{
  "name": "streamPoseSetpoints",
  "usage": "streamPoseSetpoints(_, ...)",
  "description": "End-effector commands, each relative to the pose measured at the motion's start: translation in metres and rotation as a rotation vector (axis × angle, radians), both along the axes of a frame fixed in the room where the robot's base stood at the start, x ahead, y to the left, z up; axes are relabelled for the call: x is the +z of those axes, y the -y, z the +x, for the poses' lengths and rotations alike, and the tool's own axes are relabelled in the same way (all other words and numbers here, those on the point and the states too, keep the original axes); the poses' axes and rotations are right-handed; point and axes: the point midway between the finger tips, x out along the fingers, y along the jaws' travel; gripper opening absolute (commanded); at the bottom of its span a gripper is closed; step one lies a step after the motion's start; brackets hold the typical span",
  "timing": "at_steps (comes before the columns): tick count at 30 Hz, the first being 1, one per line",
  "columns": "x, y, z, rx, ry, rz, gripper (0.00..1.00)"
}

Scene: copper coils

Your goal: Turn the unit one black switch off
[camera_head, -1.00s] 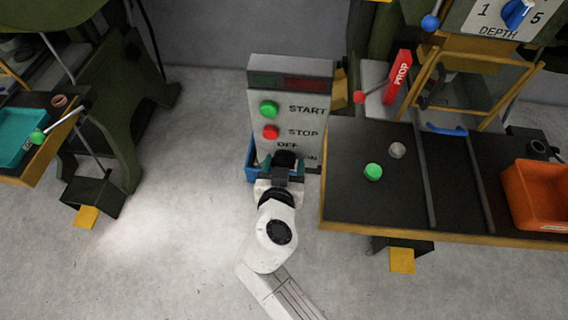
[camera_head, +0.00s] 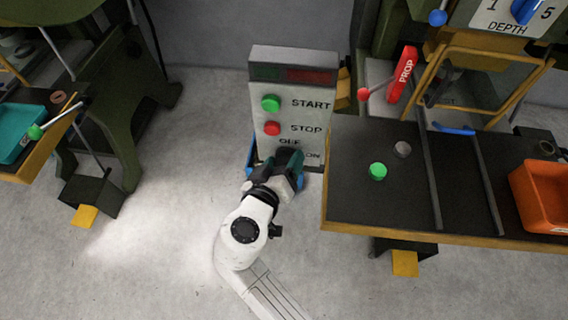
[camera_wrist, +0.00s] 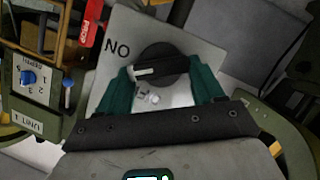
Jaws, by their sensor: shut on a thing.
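The black switch (camera_wrist: 165,62) is a round knob on the grey control panel (camera_head: 264,95), low down under the red STOP button (camera_head: 272,128). My gripper (camera_wrist: 166,74) is shut on the switch, one teal finger on each side. A white mark on the knob points left in the wrist view, below the upside-down ON lettering. In the head view my gripper (camera_head: 289,158) covers the switch. The OFF label shows just above it and the ON label to its right.
The green START button (camera_head: 270,102) is higher on the panel. A dark worktable (camera_head: 360,195) with a green button (camera_head: 377,171) and an orange bin (camera_head: 540,195) stands right. A red PROP lever (camera_head: 403,72) is behind it. The floor left of the panel is clear.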

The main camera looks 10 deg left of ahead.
Motion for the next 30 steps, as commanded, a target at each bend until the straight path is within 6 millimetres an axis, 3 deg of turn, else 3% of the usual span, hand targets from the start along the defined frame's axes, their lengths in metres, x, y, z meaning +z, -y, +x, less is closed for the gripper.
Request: streamPoseSetpoints(30, -0.0113, -0.0083, 0.0002, 0.002, -0.031, -0.892, 0.37)
